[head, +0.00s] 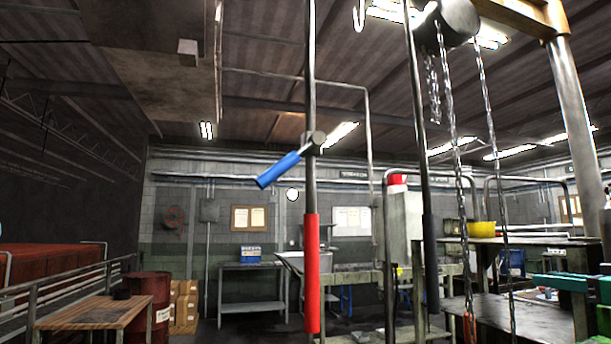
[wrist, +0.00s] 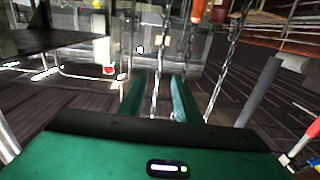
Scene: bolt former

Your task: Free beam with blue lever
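The blue lever (head: 278,170) slants down to the left from a dark pivot on a vertical pole (head: 310,80), at centre-left of the head view. A red grip (head: 312,272) covers the lower part of that pole. A yellow-brown beam (head: 515,14) crosses the top right of the head view; I cannot tell whether it is the task's beam. My gripper (wrist: 160,95) shows green in the wrist view, its two fingers apart with nothing clearly held between them. Green parts at the lower right of the head view look like my gripper, well away from the lever.
Chains (head: 460,160) hang from a dark drum (head: 458,20) at right; one chain (wrist: 157,90) passes behind the finger gap. A wooden table (head: 95,313) and red barrel (head: 150,300) stand lower left.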

